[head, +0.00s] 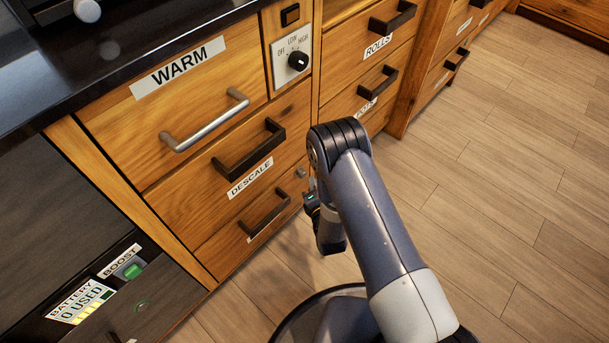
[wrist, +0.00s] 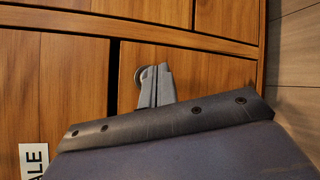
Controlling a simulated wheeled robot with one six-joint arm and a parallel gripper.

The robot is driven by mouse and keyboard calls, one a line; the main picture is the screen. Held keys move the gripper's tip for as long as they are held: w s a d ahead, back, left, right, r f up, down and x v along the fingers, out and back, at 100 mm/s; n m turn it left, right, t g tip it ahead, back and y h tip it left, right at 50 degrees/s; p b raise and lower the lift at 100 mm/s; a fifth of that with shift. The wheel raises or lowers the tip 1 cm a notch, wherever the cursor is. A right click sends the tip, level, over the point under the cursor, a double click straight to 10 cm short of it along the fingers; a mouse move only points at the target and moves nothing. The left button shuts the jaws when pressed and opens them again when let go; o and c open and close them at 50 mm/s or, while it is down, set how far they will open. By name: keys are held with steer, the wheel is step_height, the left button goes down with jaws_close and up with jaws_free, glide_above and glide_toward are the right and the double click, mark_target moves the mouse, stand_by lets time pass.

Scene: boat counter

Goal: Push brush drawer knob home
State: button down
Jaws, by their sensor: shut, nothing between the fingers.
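A small round grey knob (wrist: 139,76) shows in the wrist view on a wooden drawer front (wrist: 212,75). My gripper (wrist: 157,72) is shut and empty, its fingertips over the right part of the knob. Whether they touch it I cannot tell. In the head view a small grey knob (head: 301,172) shows at the right end of the lower drawers, just above my gripper (head: 312,190), which is mostly hidden by my arm. A dark gap runs beside the drawer front in the wrist view. No brush label is readable.
The drawer marked DESCALE (head: 232,171) has a dark bar handle, and a lower drawer (head: 225,248) has another. The WARM drawer (head: 170,110) has a projecting silver handle. Open wooden floor (head: 500,200) lies at right.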

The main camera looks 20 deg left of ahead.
mark_target(304, 176)
stand_by(0.7)
steer(key=shift+w+a+b, duration=0.15)
steer(key=shift+a+b, duration=0.25)
steer(key=shift+w+a+b, duration=0.3)
steer(key=shift+a+b, duration=0.1)
steer(key=shift+a, duration=0.25)
steer(key=shift+w+a+b, duration=0.25)
steer(key=shift+a+b, duration=0.1)
steer(key=shift+a, duration=0.25)
stand_by(1.2)
steer(key=shift+s+d, duration=0.35)
steer(key=shift+d, duration=0.5)
steer(key=shift+s+d, duration=0.35)
steer(key=shift+d, duration=0.45)
steer(key=d, duration=0.1)
steer(key=s+d, duration=0.1)
steer(key=d, duration=0.1)
steer(key=s+d+b, duration=0.1)
steer(key=shift+d, duration=0.35)
steer(key=shift+w+a, duration=0.1)
